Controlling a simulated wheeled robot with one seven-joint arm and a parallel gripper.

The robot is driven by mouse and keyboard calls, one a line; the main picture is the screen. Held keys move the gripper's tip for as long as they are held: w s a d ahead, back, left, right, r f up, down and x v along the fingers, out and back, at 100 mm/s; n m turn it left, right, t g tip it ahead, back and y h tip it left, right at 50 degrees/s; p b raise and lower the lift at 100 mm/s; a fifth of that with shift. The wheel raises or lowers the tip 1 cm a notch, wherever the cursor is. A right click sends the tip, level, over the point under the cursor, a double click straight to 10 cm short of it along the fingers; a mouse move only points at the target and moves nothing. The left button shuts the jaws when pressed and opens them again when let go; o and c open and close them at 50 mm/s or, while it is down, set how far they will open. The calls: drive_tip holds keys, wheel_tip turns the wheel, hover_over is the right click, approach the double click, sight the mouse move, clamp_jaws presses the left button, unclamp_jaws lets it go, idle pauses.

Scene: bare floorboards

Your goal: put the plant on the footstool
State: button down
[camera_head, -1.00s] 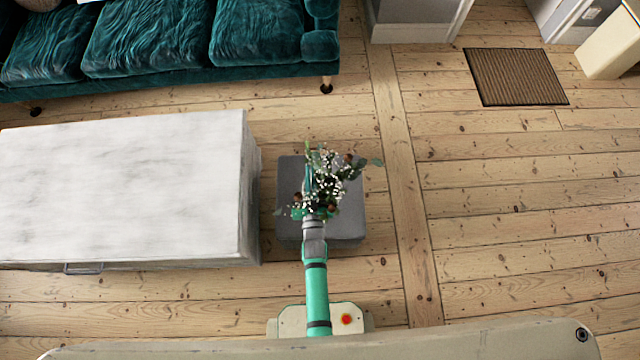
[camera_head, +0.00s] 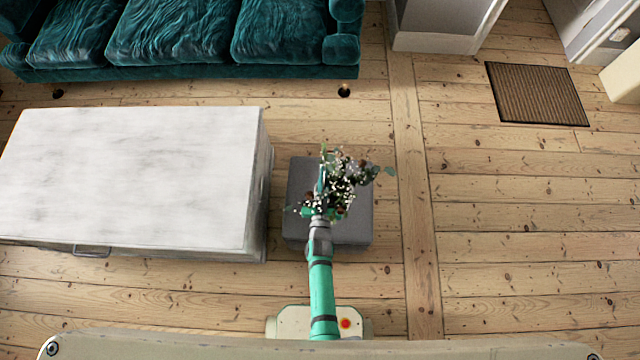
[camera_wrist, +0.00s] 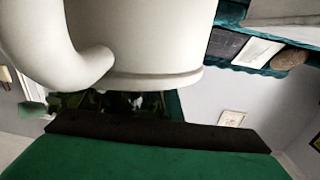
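The plant (camera_head: 345,186), a bunch of green leaves, white blossoms and dark red-brown heads, shows over the grey square footstool (camera_head: 357,231) in the head view. Its white vessel (camera_wrist: 140,45) with a thick handle fills the upper part of the wrist view, appearing upside down with leaves below its rim. My gripper (camera_head: 315,200) is at the near left side of the plant, over the footstool. Foliage hides part of its fingers, so its opening and hold are unclear. I cannot tell whether the vessel touches the footstool, as its base is hidden.
A white marble-topped table (camera_head: 130,180) stands close left of the footstool. A teal sofa (camera_head: 190,35) is at the back left. A brown doormat (camera_head: 537,94) lies at the back right. The floorboards right of the footstool are clear.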

drive_tip(key=w+d+f, duration=0.2)
drive_tip(key=w+f, duration=0.4)
drive_tip(key=f, duration=0.3)
drive_tip(key=shift+d+f, duration=0.15)
drive_tip(key=shift+f, duration=0.05)
idle(0.6)
drive_tip(key=shift+w, duration=0.1)
drive_tip(key=c, duration=2.4)
unclamp_jaws()
drive_tip(key=shift+f, duration=0.25)
drive_tip(key=o, duration=0.4)
drive_tip(key=shift+r, duration=0.1)
